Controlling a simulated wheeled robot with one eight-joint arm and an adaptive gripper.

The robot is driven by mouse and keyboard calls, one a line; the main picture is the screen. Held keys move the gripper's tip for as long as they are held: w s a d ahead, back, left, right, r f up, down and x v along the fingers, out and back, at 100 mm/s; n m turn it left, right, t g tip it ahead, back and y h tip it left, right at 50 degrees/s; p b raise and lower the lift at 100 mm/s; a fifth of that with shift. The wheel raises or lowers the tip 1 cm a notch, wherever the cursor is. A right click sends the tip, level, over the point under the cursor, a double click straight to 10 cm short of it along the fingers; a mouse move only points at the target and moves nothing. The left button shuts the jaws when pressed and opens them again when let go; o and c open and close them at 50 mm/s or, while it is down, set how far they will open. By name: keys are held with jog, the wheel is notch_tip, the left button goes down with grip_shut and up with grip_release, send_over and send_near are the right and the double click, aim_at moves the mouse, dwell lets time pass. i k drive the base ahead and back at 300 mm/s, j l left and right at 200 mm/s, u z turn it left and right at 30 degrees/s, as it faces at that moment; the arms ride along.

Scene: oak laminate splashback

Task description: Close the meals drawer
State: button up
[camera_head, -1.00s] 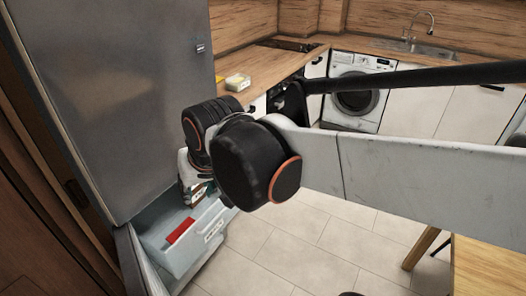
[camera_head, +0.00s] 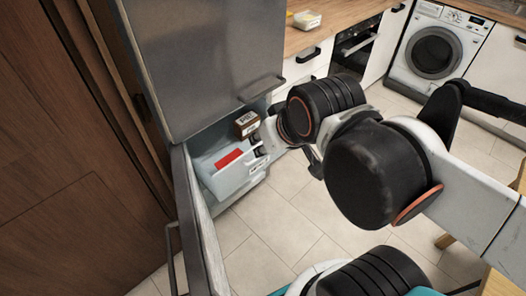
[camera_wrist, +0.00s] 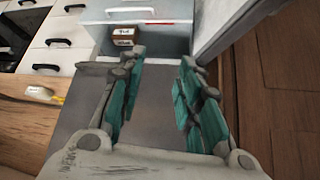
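A pale blue-white drawer (camera_head: 222,181) stands pulled out of the lower compartment of the grey fridge. A red pack (camera_head: 229,157) lies in it, and its front carries a small white label too small to read. The drawer shows at the top of the wrist view (camera_wrist: 165,40), upside down. A brown box (camera_head: 247,123) with a label sits near its back right; the wrist view also shows it (camera_wrist: 124,36). My gripper (camera_head: 262,145) is near the drawer's right side in the head view. In the wrist view its teal-padded fingers (camera_wrist: 162,57) are apart with nothing between them. Contact with the drawer cannot be told.
The open lower fridge door (camera_head: 197,222) stands left of the drawer. The grey upper fridge door (camera_head: 215,65) is shut above it. Counter cabinets and an oven (camera_head: 354,45) stand to the right, with a washing machine (camera_head: 436,50) beyond. The tiled floor before the drawer is clear.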

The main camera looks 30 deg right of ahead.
aim_at(254, 160)
jog(key=k+j, duration=0.1)
jog(key=j, duration=0.35)
jog(key=k+j, duration=0.15)
jog(key=j, duration=0.3)
jog(key=k+j, duration=0.1)
jog(key=j, duration=0.35)
jog(key=z, duration=0.05)
